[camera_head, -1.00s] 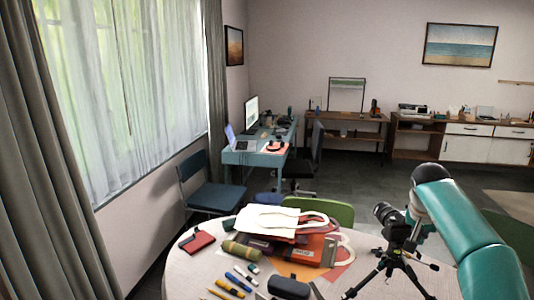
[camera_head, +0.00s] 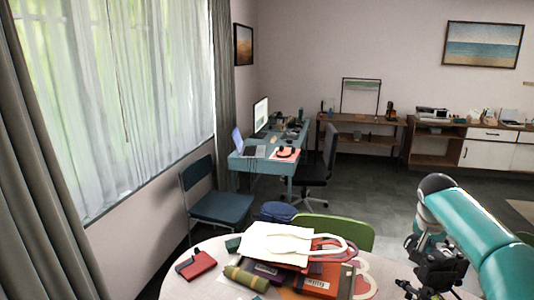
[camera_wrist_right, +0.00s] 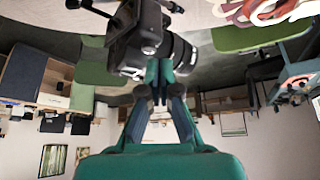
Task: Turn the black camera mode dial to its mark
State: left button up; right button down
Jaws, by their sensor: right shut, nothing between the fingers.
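The black camera (camera_head: 440,270) stands on a tripod on the round table at the lower right of the head view. In the right wrist view the camera body (camera_wrist_right: 132,42) fills the upper middle, with its lens (camera_wrist_right: 182,52) pointing right. The mode dial cannot be told apart clearly in either view. My right gripper (camera_wrist_right: 160,78) is shut and empty, its fingertips close to the camera near the lens; I cannot tell whether they touch. In the head view its fingers are hard to separate from the dark camera. My left gripper is not in view.
A green chair (camera_head: 350,233) stands just behind the table.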

aim_at(424, 264)
notch_tip(424, 264, down, 4)
jog(key=b, duration=0.2)
jog(key=shift+d+f+b, duration=0.1)
jog(key=shift+f+b, duration=0.15)
jog(key=shift+b, duration=0.05)
jog(key=shift+s, duration=0.15)
jog(key=shift+d+p, duration=0.2)
jog(key=shift+p, duration=0.1)
